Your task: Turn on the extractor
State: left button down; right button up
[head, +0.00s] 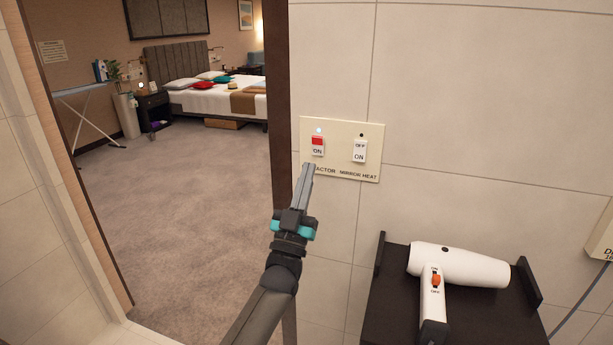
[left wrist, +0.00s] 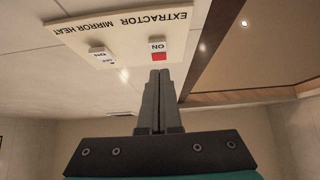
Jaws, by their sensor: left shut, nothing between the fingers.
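A cream switch plate (head: 340,130) is on the tiled wall right of the doorway. The extractor rocker switch (head: 317,145) is on its left, with a red upper part showing and "ON" on its lower part. A small light above it is bright. My left gripper (head: 308,168) is shut and empty, its tips just below this switch and covering part of the "EXTRACTOR" label. In the left wrist view, the fingertips (left wrist: 160,74) are close to the extractor switch (left wrist: 158,48); I cannot tell whether they touch. My right gripper is not in view.
The mirror heat switch (head: 360,151) is to the right on the same plate, showing "OFF" and "ON", its light dark. A white hair dryer (head: 458,267) rests on a dark shelf (head: 385,290) below right. A carpeted bedroom opens at left.

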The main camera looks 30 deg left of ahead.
pick_arm(q)
jog(key=w+f+b+v, duration=0.1)
jog(key=v, duration=0.8)
jog(key=shift+s+f+b, duration=0.2)
jog(key=shift+f+b, duration=0.15)
jog(key=shift+f, duration=0.05)
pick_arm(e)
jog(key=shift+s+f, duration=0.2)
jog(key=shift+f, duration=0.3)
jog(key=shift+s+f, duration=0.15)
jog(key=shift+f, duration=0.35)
pick_arm(q)
jog(key=shift+f, duration=0.1)
